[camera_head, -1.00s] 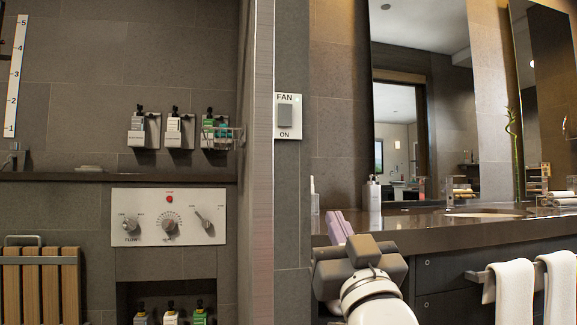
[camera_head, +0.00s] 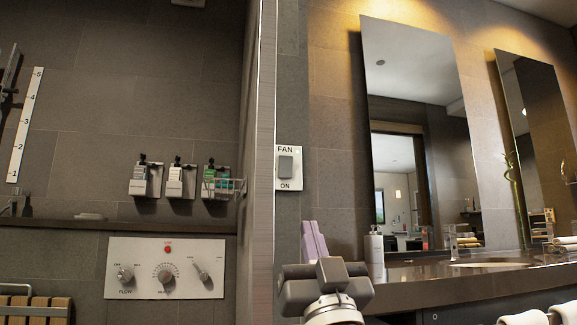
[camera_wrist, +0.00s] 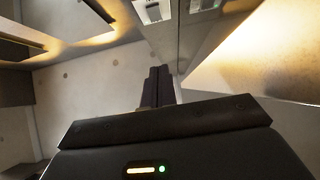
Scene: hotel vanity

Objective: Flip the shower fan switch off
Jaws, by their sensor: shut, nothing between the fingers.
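The fan switch (camera_head: 286,165) is a grey rocker on a white wall plate marked FAN above and ON below. It is on the narrow dark wall strip in the middle of the head view. I cannot tell clearly which end of the rocker is pressed in. My gripper (camera_head: 314,240) is shut and empty, with its pale purple fingers pointing up. In the head picture it is below and slightly right of the plate, and the plate is uncovered. In the wrist view the dark fingers (camera_wrist: 161,86) are together. I cannot identify the switch surely there.
The vanity counter (camera_head: 420,277) with a soap bottle (camera_head: 375,247) extends to the right below the mirrors (camera_head: 425,150). Left of the wall edge is the shower, with a knob panel (camera_head: 145,282) and several dispensers. The wall around the plate is clear.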

